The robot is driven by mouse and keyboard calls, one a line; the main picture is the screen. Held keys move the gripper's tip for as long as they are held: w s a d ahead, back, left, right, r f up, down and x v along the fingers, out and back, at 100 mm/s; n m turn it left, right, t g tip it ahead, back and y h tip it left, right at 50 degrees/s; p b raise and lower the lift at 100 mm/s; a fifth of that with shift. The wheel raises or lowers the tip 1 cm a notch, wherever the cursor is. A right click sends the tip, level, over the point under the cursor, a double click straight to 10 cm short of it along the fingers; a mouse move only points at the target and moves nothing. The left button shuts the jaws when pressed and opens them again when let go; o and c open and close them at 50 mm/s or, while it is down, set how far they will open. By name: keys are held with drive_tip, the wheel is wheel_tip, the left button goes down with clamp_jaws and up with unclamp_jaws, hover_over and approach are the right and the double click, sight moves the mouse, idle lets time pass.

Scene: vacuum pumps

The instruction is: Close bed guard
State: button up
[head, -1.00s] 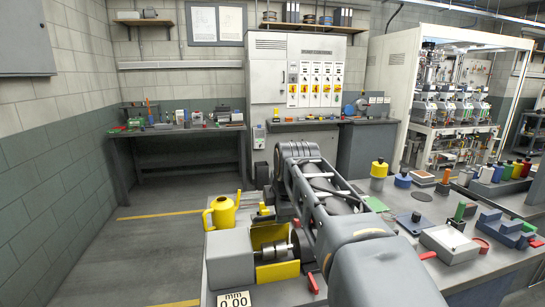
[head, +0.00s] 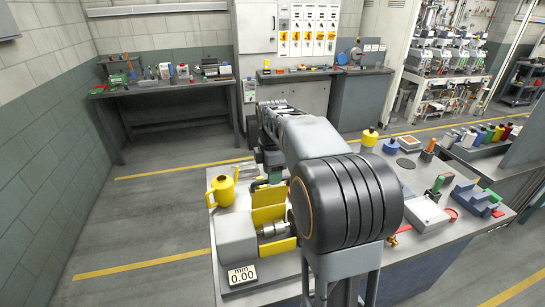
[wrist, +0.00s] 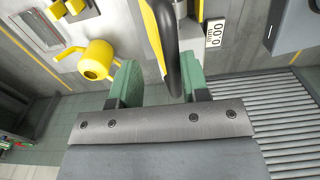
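The yellow bed guard (head: 268,193) stands raised at the back of the small machine, beside its spindle and chuck (head: 268,231). In the wrist view a yellow plate with a dark edge (wrist: 153,28), which looks like the guard, reaches down between the green fingers of my gripper (wrist: 159,62). The fingers are apart, with a clear gap at the left finger. The plate is close to the right finger; I cannot tell if they touch.
A yellow watering can (head: 222,190) stands behind the grey headstock (head: 237,238). A 0.00 mm readout (head: 242,274) sits at the bench's front. Blue blocks (head: 470,195) and a grey tray (head: 426,214) lie on the bench right of my arm.

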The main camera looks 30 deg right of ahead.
drive_tip(key=shift+w+d+r+g+p, duration=0.1)
drive_tip(key=shift+w+g+p, duration=0.25)
drive_tip(key=shift+p, duration=0.1)
drive_tip(key=shift+d, duration=0.15)
wheel_tip(320, 180, up, 3)
drive_tip(key=p, duration=0.3)
wheel_tip(320, 180, up, 13)
hover_over(272, 191)
drive_tip(key=shift+w+d, duration=0.2)
drive_tip(key=shift+w, duration=0.05)
idle(1.1)
drive_tip(key=shift+c, duration=0.2)
